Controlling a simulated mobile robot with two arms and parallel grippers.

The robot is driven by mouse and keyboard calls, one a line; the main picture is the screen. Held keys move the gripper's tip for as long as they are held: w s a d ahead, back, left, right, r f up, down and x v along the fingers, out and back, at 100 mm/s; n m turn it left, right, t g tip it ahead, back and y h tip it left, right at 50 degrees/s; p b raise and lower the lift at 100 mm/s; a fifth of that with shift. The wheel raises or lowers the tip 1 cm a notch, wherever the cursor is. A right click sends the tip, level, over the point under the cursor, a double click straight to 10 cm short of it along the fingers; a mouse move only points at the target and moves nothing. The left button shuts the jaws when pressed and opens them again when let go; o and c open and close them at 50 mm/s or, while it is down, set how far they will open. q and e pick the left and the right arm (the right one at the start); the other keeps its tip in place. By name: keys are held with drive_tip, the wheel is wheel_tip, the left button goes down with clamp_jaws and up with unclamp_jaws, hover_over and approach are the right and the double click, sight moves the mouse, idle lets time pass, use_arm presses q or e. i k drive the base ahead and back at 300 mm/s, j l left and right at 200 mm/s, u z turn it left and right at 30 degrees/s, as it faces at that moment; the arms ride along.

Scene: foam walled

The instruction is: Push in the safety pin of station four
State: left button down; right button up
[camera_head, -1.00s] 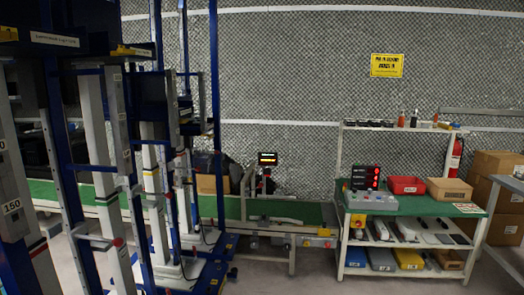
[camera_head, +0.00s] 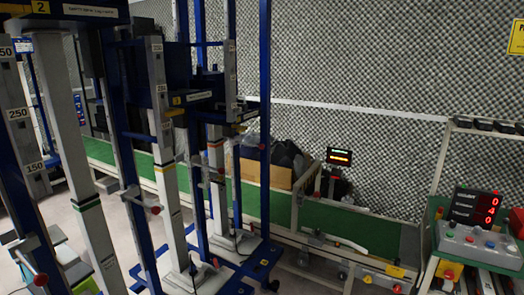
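A row of blue and white column stations fills the left half of the head view. The nearest station (camera_head: 90,230) has a pale column and a plate marked "2" at its top. Another station (camera_head: 155,130) stands behind it, and a farther one (camera_head: 217,165) stands beyond. Small red-tipped pins or knobs stick out of the posts: one low at the left (camera_head: 40,280), one on the middle post (camera_head: 155,210), one farther back (camera_head: 221,171). I cannot tell which belongs to station four. Neither of my grippers is in view.
A green-topped conveyor (camera_head: 370,232) runs along the foam wall behind the stations. A small display (camera_head: 339,157) stands on it. A control box (camera_head: 478,245) with a red readout sits on a bench at the right. Grey floor (camera_head: 115,215) shows between the columns.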

sight(261, 146)
drive_tip(key=i+l, duration=0.35)
drive_tip(key=i, duration=0.15)
drive_tip(key=i+l+z, duration=0.1)
drive_tip(key=i+l, duration=0.2)
drive_tip(key=i, duration=0.2)
drive_tip(key=i+l, duration=0.3)
drive_tip(key=i, duration=0.2)
drive_tip(key=z, duration=0.05)
